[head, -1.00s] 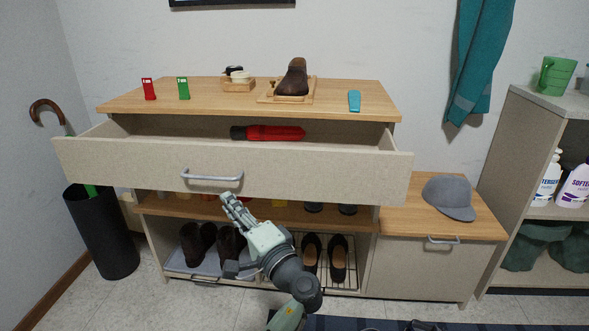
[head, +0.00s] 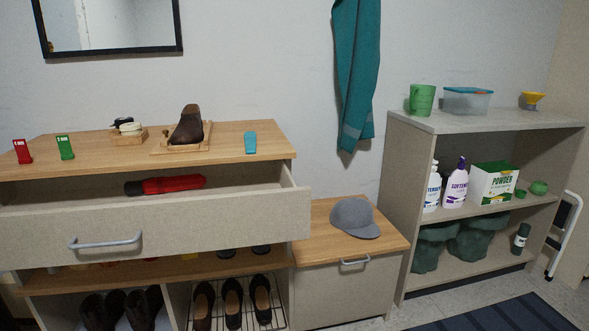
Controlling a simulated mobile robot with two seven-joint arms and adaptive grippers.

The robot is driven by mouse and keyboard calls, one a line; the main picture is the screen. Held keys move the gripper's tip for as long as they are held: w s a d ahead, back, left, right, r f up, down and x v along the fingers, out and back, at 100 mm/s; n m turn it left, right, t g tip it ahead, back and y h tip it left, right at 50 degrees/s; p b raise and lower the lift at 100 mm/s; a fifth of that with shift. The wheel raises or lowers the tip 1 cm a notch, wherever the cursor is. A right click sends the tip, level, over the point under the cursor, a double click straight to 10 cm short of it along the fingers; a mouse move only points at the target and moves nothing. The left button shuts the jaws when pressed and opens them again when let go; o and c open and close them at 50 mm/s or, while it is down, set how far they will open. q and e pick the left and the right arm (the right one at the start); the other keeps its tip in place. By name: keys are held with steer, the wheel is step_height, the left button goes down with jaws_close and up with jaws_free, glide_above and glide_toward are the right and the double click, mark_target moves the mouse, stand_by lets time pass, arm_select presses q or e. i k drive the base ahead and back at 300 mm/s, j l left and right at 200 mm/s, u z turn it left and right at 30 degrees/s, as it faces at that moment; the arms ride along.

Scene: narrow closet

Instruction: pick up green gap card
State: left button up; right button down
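The green gap card (head: 65,147) stands upright on the left part of the wooden cabinet top (head: 232,141) in the head view. A similar red card (head: 22,151) stands to its left. Neither of my grippers is in the head view, so I cannot see whether they are open or shut.
A brown shoe (head: 187,126) on a wooden stand, brushes (head: 128,129) and a blue item (head: 251,143) share the top. A grey cap (head: 354,218) lies on the lower bench.

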mark_target(64, 142)
steer(key=u, duration=1.25)
steer(key=z, duration=1.2)
steer(key=i+j+z, duration=0.1)
steer(key=i+j, duration=0.55)
steer(key=j, duration=0.25)
steer(key=z, duration=0.05)
